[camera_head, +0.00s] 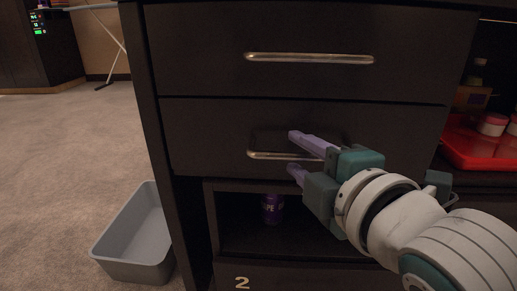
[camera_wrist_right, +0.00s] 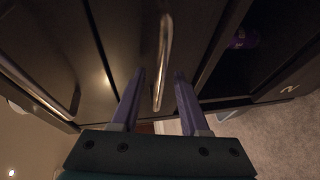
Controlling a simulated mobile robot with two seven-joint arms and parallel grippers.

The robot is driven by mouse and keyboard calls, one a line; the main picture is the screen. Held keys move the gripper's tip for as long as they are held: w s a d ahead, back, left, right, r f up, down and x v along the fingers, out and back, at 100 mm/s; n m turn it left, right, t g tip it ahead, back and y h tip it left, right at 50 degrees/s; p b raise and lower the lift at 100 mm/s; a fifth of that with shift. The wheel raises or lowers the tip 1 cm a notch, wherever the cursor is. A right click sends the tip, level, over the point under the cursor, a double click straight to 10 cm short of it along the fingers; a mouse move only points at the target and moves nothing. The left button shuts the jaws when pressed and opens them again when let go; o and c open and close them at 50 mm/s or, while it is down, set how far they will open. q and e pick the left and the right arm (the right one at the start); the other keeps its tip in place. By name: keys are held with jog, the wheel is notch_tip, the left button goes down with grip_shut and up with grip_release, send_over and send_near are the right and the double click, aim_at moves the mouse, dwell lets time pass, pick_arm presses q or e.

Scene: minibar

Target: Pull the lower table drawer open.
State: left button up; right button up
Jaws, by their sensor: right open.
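The lower table drawer (camera_head: 210,128) has a dark front and looks closed, level with the drawer above it. Its silver bar handle (camera_head: 262,154) runs horizontally, with its right part hidden behind my right gripper. My right gripper (camera_head: 294,153) is open, with purple fingers pointing at the handle, one above and one below its line in the head view. In the right wrist view the handle (camera_wrist_right: 164,50) lies between the two open fingers (camera_wrist_right: 159,88). I cannot tell whether either finger touches it. My left gripper is in neither view.
The upper drawer's handle (camera_head: 310,58) is above. Below is an open shelf with a purple can (camera_head: 272,208). A grey bin (camera_head: 138,240) stands on the carpet at the left. A red tray (camera_head: 470,152) with small jars is at the right.

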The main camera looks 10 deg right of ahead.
jog(key=shift+c, duration=0.4)
grip_shut()
dwell(1.0)
